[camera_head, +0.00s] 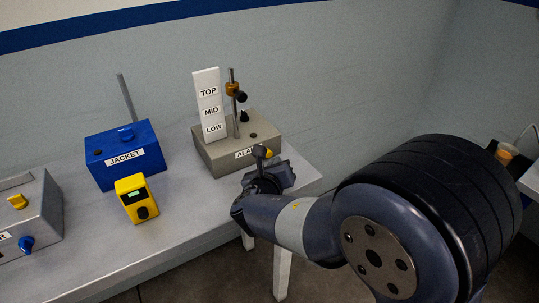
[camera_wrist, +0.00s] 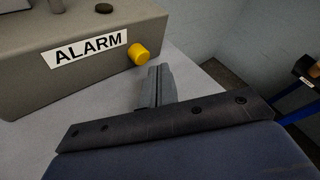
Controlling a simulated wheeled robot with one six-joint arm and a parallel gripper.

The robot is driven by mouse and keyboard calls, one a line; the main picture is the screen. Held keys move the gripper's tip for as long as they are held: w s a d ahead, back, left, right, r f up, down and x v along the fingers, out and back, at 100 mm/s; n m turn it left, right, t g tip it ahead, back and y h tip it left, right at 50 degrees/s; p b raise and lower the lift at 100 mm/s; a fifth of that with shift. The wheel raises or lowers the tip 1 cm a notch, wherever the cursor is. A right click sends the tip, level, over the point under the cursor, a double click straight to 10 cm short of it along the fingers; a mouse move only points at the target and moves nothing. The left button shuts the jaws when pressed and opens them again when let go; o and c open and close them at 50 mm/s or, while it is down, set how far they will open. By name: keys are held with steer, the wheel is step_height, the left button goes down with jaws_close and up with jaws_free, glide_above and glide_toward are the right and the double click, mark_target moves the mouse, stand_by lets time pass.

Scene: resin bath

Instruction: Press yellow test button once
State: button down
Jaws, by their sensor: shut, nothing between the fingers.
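The yellow button (camera_wrist: 138,54) sticks out of the front of the grey alarm box (camera_wrist: 50,85), just right of the ALARM label, in the wrist view. In the head view the yellow button (camera_head: 269,153) shows at the right end of the box (camera_head: 218,155), partly beside my wrist. My gripper (camera_wrist: 158,70) is shut and empty. Its fingertips are close to the button, a little below and to its right in the wrist view. A small gap shows between them there; I cannot tell the depth between them. In the head view my wrist largely hides the fingers.
A white TOP/MID/LOW board (camera_head: 208,103) and a metal post (camera_head: 233,110) with a clamp stand on the alarm box. A blue JACKET box (camera_head: 125,155), a yellow meter (camera_head: 136,198) and a grey box (camera_head: 40,210) stand left on the bench (camera_head: 190,220). The bench's right end is close by.

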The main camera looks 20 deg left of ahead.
steer(key=shift+w+a, duration=0.1)
steer(key=shift+w+a, duration=0.15)
steer(key=shift+a, duration=0.1)
stand_by(0.3)
steer(key=shift+w+a, duration=0.35)
stand_by(0.8)
steer(key=shift+s+d, duration=0.6)
steer(key=shift+d, duration=0.05)
stand_by(0.3)
steer(key=shift+s+d+b, duration=0.55)
steer(key=shift+s+d, duration=1.1)
steer(key=shift+d, duration=0.3)
steer(key=shift+s+d, duration=1.2)
steer(key=shift+d, duration=0.25)
